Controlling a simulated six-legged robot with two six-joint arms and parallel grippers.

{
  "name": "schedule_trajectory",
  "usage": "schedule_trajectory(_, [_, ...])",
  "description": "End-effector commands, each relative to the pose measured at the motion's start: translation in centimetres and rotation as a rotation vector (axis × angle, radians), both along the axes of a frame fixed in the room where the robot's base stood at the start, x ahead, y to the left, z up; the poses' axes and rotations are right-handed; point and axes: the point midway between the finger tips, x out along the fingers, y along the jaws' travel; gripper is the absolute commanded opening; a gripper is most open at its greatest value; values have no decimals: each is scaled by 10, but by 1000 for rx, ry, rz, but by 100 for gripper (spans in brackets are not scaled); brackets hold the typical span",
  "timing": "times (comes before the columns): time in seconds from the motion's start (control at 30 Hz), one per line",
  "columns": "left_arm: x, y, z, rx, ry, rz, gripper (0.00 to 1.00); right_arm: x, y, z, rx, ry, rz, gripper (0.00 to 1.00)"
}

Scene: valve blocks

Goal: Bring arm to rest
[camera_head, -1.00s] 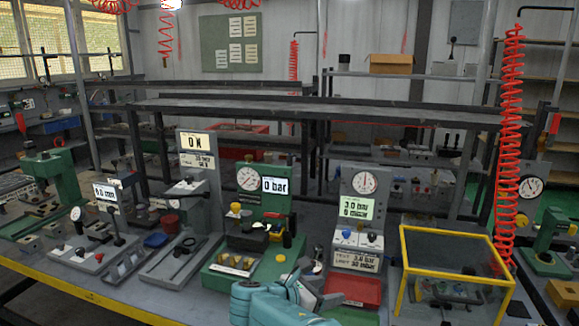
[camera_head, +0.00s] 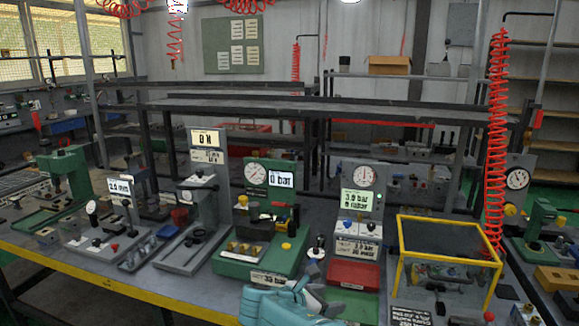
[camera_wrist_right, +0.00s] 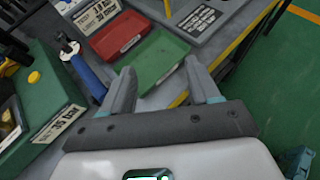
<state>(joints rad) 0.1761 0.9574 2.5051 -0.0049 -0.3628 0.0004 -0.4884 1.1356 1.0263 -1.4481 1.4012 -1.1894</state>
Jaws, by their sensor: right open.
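My right gripper (camera_head: 312,285) shows at the bottom middle of the head view, a teal arm with grey fingers near the bench's front edge. In the right wrist view its two grey fingers (camera_wrist_right: 160,85) are apart with nothing between them. Beyond the fingertips lie a green tray (camera_wrist_right: 155,58) and a red tray (camera_wrist_right: 122,34). The red tray also shows in the head view (camera_head: 353,274), just right of the gripper. The green test stand (camera_head: 262,262) with a gauge and a "0 bar" display is left of the gripper. My left gripper is not in view.
A yellow-framed box (camera_head: 447,262) stands right of the red tray, with a red coiled hose (camera_head: 497,140) hanging behind it. Green floor (camera_wrist_right: 285,85) is open beyond the bench edge.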

Motion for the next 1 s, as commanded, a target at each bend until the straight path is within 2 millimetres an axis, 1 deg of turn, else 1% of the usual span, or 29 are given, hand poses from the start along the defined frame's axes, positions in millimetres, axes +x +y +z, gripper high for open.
schedule_trajectory(0.03, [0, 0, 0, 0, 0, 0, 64, -1, -2, -10, 20, 13, 0, 61])
schedule_trajectory(0.27, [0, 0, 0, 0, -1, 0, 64, -9, -7, -57, 146, 75, -9, 61])
schedule_trajectory(0.37, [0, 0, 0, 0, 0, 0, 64, -19, -10, -84, 227, 109, -27, 61])
schedule_trajectory(0.47, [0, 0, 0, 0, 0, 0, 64, -34, -12, -118, 332, 153, -61, 61])
schedule_trajectory(0.5, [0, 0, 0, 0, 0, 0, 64, -43, -13, -134, 385, 174, -83, 61])
schedule_trajectory(0.57, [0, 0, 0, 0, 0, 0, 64, -58, -14, -157, 469, 203, -125, 61])
schedule_trajectory(0.6, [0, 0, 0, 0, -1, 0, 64, -69, -14, -172, 527, 221, -158, 61])
schedule_trajectory(0.67, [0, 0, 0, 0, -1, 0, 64, -87, -14, -194, 617, 245, -218, 61])
schedule_trajectory(0.7, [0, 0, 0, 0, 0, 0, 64, -100, -13, -207, 678, 262, -264, 61])
schedule_trajectory(0.77, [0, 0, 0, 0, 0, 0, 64, -122, -12, -227, 774, 281, -347, 61])
schedule_trajectory(0.8, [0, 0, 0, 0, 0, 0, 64, -137, -11, -238, 839, 292, -411, 61])
schedule_trajectory(0.87, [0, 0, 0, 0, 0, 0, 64, -161, -9, -254, 936, 302, -521, 61])
schedule_trajectory(0.9, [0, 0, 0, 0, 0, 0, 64, -177, -7, -264, 1003, 305, -606, 61])
schedule_trajectory(0.97, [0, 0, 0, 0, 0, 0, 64, -204, -4, -276, 1102, 300, -752, 61])
schedule_trajectory(1.0, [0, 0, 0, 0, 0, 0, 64, -222, -2, -283, 1167, 289, -864, 61])
